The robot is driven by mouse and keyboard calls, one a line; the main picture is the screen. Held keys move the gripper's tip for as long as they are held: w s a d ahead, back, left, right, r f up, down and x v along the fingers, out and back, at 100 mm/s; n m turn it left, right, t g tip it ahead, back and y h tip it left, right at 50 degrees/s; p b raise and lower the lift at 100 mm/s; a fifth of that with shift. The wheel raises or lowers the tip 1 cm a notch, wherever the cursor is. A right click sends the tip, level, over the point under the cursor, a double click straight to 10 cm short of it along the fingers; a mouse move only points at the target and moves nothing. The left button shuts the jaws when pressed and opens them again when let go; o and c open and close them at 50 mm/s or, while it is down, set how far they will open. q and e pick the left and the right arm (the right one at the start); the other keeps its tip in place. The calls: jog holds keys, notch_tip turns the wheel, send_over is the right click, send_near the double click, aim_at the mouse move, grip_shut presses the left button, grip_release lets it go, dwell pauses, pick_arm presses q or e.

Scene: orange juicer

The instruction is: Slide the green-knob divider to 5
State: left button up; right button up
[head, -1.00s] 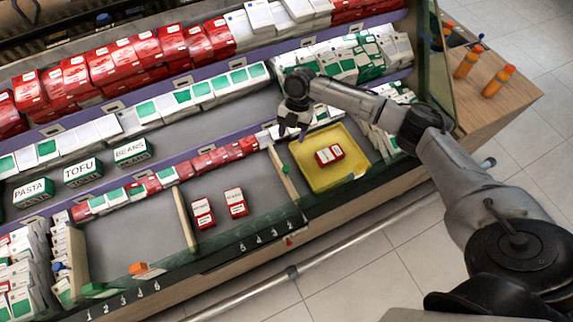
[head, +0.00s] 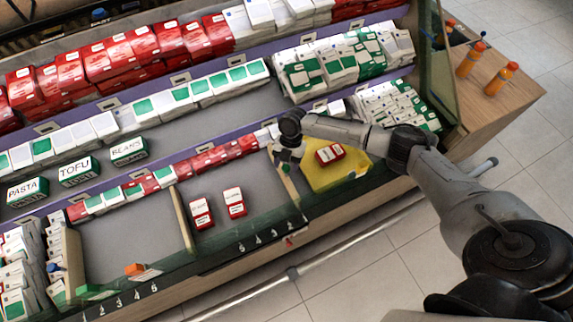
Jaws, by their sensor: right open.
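The green-knob divider (head: 294,188) is a thin tan board in the lower shelf, between the compartment with two red boxes and the yellow tray. Its upper part and most of the green knob are hidden by or close against my gripper. A row of white numbers (head: 273,231) runs along the dark front edge below it. My right gripper (head: 286,168) is open, pointing down over the divider near the green knob; I cannot tell if it touches. My left gripper is not in view.
A yellow tray (head: 356,177) holding red boxes (head: 329,154) lies right of the divider, under my right arm. Two red boxes (head: 234,202) stand left of it. Another divider (head: 182,219) and an orange knob (head: 135,269) are further left. Juice bottles (head: 501,79) stand at the right.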

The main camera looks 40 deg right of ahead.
jog(key=shift+f, duration=0.2)
jog(key=shift+c, duration=0.2)
grip_shut()
dwell(0.4)
